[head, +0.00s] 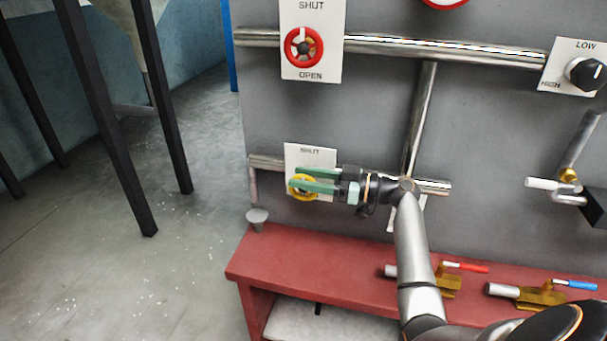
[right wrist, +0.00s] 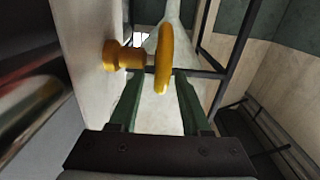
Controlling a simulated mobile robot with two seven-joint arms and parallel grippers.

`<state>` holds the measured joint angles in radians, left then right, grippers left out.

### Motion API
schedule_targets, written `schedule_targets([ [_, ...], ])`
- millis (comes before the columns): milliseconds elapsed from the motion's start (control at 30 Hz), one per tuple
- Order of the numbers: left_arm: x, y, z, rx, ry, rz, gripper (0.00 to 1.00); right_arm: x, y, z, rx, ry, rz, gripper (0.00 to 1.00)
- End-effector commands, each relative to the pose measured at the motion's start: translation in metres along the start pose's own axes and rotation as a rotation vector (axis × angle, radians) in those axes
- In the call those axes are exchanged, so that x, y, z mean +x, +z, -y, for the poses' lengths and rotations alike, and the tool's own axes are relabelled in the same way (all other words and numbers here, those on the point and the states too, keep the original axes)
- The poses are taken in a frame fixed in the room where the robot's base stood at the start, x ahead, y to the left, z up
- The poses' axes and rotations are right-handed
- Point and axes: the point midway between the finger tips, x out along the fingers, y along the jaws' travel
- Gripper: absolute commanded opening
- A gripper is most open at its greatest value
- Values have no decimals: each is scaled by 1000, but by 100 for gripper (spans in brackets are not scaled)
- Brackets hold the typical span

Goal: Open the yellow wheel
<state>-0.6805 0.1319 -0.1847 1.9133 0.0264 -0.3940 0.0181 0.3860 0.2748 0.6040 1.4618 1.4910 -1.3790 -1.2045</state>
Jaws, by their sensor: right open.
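The yellow wheel (head: 303,187) is mounted on a white plate (head: 318,157) low on the grey panel. The word SHUT shows at the top of the plate; its lower part is largely hidden by my gripper. My right gripper (head: 317,181) comes in from the right, its green fingers in front of the wheel. In the right wrist view the yellow wheel (right wrist: 164,60) is seen edge-on, with its stem running left to the plate. The open green fingers (right wrist: 155,98) point towards the wheel, near its lower rim. I cannot tell whether they touch it. My left gripper is not in view.
A red wheel (head: 304,47) on a SHUT/OPEN plate is above. Steel pipes (head: 430,48) cross the panel. A black knob (head: 586,73) is at the upper right. A red bench (head: 345,262) below holds brass valves (head: 541,297). Dark posts (head: 105,115) stand left; the floor between is clear.

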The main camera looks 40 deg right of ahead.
Motion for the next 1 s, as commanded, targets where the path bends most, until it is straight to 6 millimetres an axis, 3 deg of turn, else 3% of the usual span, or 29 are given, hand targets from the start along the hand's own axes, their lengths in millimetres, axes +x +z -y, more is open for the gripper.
schedule_targets([
  [333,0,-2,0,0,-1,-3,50,4,1,0,1,1,1,46],
  [733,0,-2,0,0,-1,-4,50,3,0,0,1,0,1,1],
  [1000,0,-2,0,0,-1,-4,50,3,0,0,1,0,1,0],
])
